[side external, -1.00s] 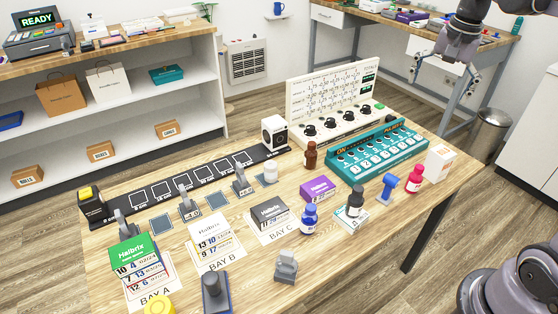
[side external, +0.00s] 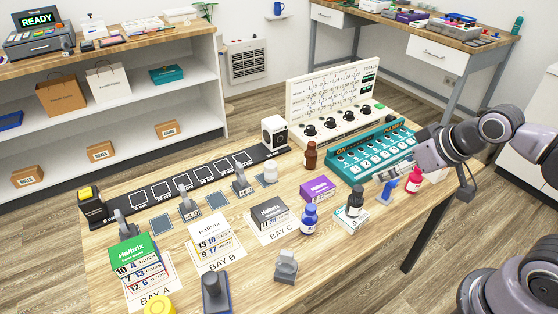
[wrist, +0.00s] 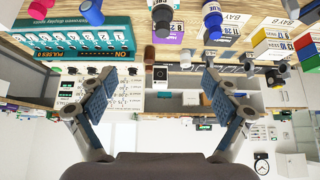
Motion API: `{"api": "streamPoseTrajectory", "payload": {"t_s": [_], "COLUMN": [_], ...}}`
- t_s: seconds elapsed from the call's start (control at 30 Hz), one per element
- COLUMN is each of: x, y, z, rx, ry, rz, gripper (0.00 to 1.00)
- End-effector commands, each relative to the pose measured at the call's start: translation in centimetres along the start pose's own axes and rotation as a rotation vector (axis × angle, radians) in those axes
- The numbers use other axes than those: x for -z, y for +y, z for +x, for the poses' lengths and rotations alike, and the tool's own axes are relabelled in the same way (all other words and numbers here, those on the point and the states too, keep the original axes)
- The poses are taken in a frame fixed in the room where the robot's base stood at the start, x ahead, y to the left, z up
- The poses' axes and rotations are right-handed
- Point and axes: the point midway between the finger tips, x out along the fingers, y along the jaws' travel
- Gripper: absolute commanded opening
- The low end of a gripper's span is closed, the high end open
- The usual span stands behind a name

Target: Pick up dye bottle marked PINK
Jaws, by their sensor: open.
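A blue-handled stamp (side external: 389,187) stands just left of the pink bottle. A dark-capped bottle (side external: 355,200) and a blue bottle (side external: 309,219) stand farther left. The teal button panel (side external: 365,158) lies behind.

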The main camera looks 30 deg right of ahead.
Motion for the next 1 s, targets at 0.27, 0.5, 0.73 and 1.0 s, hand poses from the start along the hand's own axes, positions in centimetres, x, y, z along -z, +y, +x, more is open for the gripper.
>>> {"api": "streamPoseTrajectory", "payload": {"t_s": [0.27,0.5,0.73,1.0], "x": [0.0,0.1,0.8,2.1], "y": [0.0,0.1,1.7,5.1], "z": [0.0,0.1,1.4,4.0], "rx": [-0.001,-0.006,-0.084,-0.214], "ry": [-0.002,-0.009,-0.118,-0.347], "rz": [0.003,-0.011,-0.232,-0.616], "gripper": [0.52,0.52,0.52,0.52]}}
